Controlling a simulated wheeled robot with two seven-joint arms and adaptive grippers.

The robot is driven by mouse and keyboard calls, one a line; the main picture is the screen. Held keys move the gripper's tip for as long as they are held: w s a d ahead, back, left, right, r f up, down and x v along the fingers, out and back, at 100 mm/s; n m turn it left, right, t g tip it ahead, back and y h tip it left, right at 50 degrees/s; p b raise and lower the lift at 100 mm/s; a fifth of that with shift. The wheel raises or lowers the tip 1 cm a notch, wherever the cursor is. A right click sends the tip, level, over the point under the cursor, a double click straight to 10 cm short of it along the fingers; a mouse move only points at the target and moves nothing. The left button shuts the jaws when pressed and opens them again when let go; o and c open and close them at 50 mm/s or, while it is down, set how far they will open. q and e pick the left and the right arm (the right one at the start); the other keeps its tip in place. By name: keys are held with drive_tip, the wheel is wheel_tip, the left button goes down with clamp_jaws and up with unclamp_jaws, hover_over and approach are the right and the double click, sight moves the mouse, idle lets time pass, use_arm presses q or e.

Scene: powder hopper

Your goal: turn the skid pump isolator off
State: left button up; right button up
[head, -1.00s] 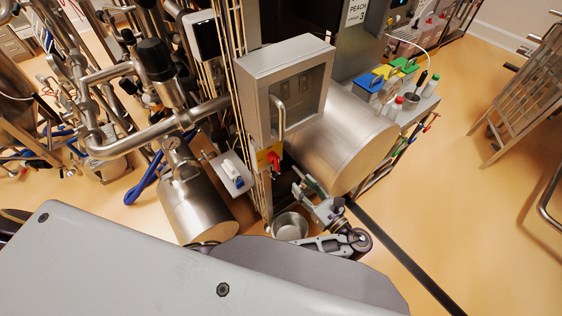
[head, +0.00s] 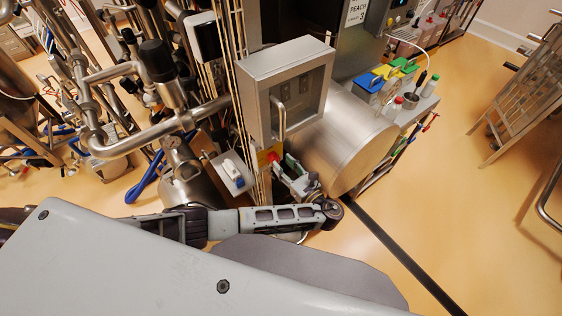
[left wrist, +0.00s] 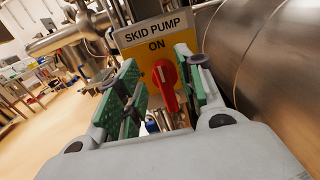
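The skid pump isolator is a yellow plate (left wrist: 160,75) with a red rotary handle (left wrist: 168,92), under a "SKID PUMP" label (left wrist: 155,30) reading "ON". The handle stands roughly upright, slightly tilted, in the left wrist view. In the head view the red handle (head: 273,157) is partly hidden by my left gripper (head: 284,170). In the left wrist view my left gripper (left wrist: 163,75) is open, its green-padded fingers on either side of the handle. I cannot tell whether a finger touches it. My right gripper is not in view.
A grey box with a window and handle (head: 285,75) hangs just above the isolator. A large steel cylinder (head: 345,140) is close on the right. A white box with a blue part (head: 232,174) and upright pipes are on the left. Open floor (head: 460,200) lies right.

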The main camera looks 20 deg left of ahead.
use_arm(q)
drive_tip(key=shift+x, duration=1.15)
clamp_jaws()
